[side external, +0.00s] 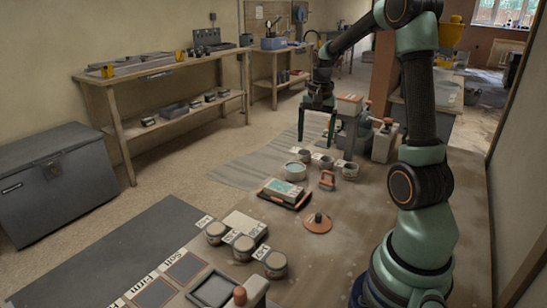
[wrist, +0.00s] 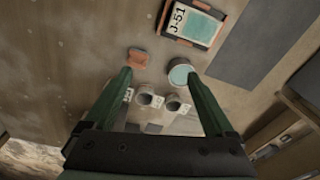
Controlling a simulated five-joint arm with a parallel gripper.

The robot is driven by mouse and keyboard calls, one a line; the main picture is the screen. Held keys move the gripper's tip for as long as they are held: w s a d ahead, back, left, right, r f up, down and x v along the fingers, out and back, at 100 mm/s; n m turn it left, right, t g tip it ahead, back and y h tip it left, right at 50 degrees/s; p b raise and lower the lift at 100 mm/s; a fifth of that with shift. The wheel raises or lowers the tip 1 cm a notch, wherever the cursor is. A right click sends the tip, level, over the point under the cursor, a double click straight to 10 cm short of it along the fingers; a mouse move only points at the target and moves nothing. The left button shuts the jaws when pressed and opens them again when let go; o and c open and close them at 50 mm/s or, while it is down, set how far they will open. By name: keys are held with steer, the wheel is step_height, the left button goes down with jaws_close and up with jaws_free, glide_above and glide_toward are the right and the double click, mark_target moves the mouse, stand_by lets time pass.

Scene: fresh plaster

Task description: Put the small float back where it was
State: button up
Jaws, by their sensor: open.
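A small orange tool (side external: 327,179) with an upright handle, which looks like the small float, stands on the worktop near the cups. In the wrist view it is the orange piece (wrist: 138,58) just beyond the left fingertip. My gripper (side external: 316,140) is open and empty, pointing down above the worktop behind the cups. Its fingers (wrist: 158,75) show apart in the wrist view, with nothing between the tips. A teal-filled tub (wrist: 181,72) shows by the right fingertip. I cannot see a clear empty place marked for the float.
A tray with a teal surface and orange edge (side external: 285,192) lies left of the orange tool, and a round orange disc with a dark knob (side external: 317,222) lies in front. Several lidded tubs (side external: 243,247) stand nearer.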

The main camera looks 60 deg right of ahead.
steer(key=s+a+r+n+t, duration=0.1)
steer(key=a+r+n, duration=0.1)
steer(key=a+n, duration=0.3)
steer(key=s+a+r+n+t, duration=0.1)
steer(key=a+n, duration=0.4)
steer(key=a, duration=0.8)
steer(key=s+a+r+n+t, duration=0.2)
steer(key=a+r+n, duration=0.2)
steer(key=a, duration=0.5)
steer(key=shift+a+r+n+t+y, duration=0.3)
steer(key=shift+a+n+t, duration=0.1)
steer(key=shift+n, duration=0.1)
